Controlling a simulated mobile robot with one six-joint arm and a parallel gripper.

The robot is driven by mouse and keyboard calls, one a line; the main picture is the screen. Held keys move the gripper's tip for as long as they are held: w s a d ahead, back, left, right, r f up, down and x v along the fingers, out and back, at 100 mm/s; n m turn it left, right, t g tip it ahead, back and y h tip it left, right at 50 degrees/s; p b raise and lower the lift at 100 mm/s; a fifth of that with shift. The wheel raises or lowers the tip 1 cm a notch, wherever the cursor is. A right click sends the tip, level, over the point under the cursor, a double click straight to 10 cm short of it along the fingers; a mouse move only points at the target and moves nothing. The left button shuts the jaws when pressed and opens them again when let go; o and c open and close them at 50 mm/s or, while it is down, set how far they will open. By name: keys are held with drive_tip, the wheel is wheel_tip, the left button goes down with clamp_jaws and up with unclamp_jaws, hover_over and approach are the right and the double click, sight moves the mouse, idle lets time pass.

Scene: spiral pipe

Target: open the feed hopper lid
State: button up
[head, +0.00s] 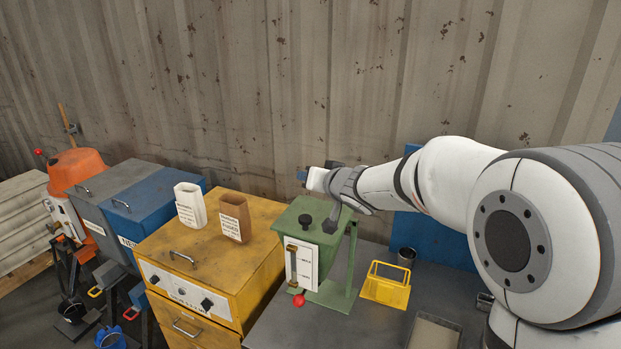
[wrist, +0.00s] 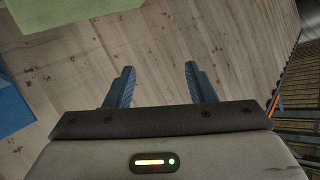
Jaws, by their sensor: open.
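The green feed hopper (head: 312,243) stands on the grey bench right of the yellow cabinet. Its lid (head: 293,214) looks closed, with a black knob (head: 305,220) on top. A gauge strip and a red ball-ended lever (head: 299,299) are on its front. My gripper (head: 304,175) is above and behind the hopper in the head view, apart from the knob. In the wrist view its two blue fingers (wrist: 157,80) are spread with nothing between them. A pale green surface (wrist: 65,12) fills the upper left there; I cannot tell which part it is.
A white container (head: 190,205) and a brown one (head: 235,218) stand on the yellow cabinet (head: 165,240), left of the hopper. A yellow wire-handled holder (head: 386,288) and a dark cup (head: 406,257) are to its right. The corrugated wall (head: 250,90) is close behind.

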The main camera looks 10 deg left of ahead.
drive_tip(key=v, duration=0.7)
drive_tip(key=shift+s, duration=0.15)
